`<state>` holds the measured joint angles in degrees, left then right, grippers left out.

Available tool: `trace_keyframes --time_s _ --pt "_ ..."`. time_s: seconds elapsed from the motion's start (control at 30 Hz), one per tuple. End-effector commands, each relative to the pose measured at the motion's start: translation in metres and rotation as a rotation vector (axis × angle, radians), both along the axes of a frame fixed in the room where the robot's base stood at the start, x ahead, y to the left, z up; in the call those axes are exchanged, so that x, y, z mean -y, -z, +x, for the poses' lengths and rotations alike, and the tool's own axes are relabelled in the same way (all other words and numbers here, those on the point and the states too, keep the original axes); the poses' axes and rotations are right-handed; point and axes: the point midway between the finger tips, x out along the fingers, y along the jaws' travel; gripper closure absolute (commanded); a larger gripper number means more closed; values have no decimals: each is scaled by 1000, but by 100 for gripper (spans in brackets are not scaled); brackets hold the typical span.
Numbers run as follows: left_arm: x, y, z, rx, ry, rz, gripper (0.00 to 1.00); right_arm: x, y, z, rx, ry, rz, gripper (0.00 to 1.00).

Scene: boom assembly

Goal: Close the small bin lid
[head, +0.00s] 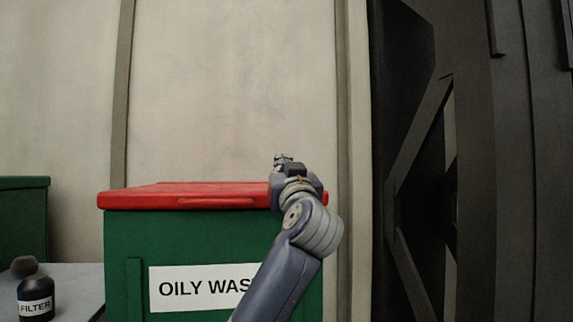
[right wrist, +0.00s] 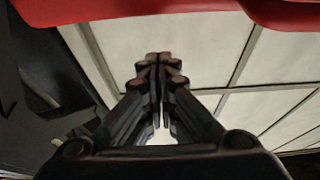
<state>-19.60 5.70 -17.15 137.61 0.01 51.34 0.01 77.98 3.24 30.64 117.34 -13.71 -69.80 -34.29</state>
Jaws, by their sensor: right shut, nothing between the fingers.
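The bin is green (head: 205,235) with a white label that reads "OILY WAS", the rest hidden behind my right arm. Its red lid (head: 180,190) lies flat across the top, with no gap visible along the front edge. My right gripper (head: 283,158) is above the right end of the lid and hides part of it. In the right wrist view the gripper's fingers (right wrist: 158,60) are together and empty, and a red edge (right wrist: 100,8) crosses the top of the picture. I cannot tell whether the gripper touches the lid. My left gripper is not in view.
A dark bottle labelled "FILTER" (head: 36,290) stands on a grey surface (head: 80,285) at the left. Another green container (head: 25,220) is behind it. A pale panelled wall (head: 230,90) is behind the bin, and a dark metal frame (head: 420,130) stands at the right.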

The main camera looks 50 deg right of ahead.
Motion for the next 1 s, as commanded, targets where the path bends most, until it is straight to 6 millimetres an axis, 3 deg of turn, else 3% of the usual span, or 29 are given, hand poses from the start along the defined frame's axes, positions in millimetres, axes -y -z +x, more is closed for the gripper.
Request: trace_keyframes --time_s 0.53,1.0 --pt "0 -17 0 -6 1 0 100 -55 24 -65 7 1 -4 100" --pt "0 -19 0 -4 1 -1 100 -62 29 -72 6 1 -8 100"
